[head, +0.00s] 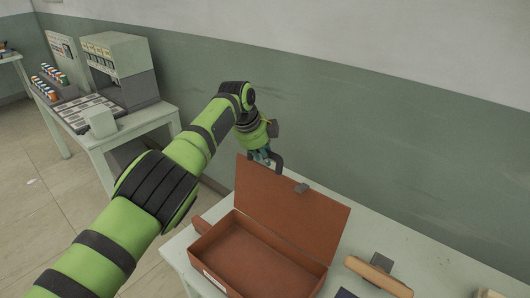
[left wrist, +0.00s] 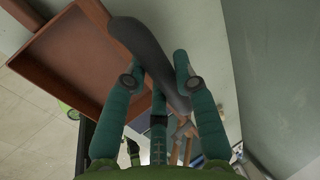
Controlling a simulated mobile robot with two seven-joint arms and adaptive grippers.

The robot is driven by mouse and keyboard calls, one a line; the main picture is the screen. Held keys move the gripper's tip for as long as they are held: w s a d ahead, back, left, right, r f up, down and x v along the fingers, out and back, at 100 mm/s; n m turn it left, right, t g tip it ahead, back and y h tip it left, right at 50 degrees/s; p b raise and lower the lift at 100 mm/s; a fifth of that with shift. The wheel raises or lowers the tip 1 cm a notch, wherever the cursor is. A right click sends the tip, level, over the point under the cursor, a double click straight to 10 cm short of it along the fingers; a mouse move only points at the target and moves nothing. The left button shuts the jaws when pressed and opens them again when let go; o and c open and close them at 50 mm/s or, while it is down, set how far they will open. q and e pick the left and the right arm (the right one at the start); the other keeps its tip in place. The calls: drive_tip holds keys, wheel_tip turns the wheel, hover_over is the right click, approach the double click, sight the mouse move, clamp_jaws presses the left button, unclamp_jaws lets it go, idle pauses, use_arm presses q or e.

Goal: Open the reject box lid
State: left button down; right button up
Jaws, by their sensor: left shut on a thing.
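The reject box (head: 257,262) is reddish brown and sits on the pale table. Its lid (head: 290,207) stands raised and tilted up at the back, so the box is open and its inside looks empty. My left gripper (head: 264,156) is at the lid's upper left corner. In the left wrist view the teal fingers close on a dark grey handle (left wrist: 150,50), beside the brown lid (left wrist: 65,65). A small grey latch (head: 301,188) shows on the lid's top edge. My right gripper is not in view.
A brown block-like tool with a grey part (head: 377,276) lies right of the box. A dark blue item (head: 346,293) is at the bottom edge. The green and white wall is close behind the lid. Another table (head: 140,125) with a machine and small bottles stands at left.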

use_arm(q)
drive_tip(key=shift+d+f, duration=0.1)
drive_tip(key=shift+d, duration=0.05)
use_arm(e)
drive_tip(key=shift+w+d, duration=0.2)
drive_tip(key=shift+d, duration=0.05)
use_arm(q)
drive_tip(key=c, duration=0.9)
unclamp_jaws()
drive_tip(key=shift+c, duration=0.2)
drive_tip(key=shift+s+r, duration=0.1)
drive_tip(key=shift+r, duration=0.8)
drive_tip(key=shift+s+a+r, duration=0.35)
drive_tip(key=shift+a+r, duration=0.05)
drive_tip(key=shift+r, duration=0.15)
drive_tip(key=v, duration=0.9)
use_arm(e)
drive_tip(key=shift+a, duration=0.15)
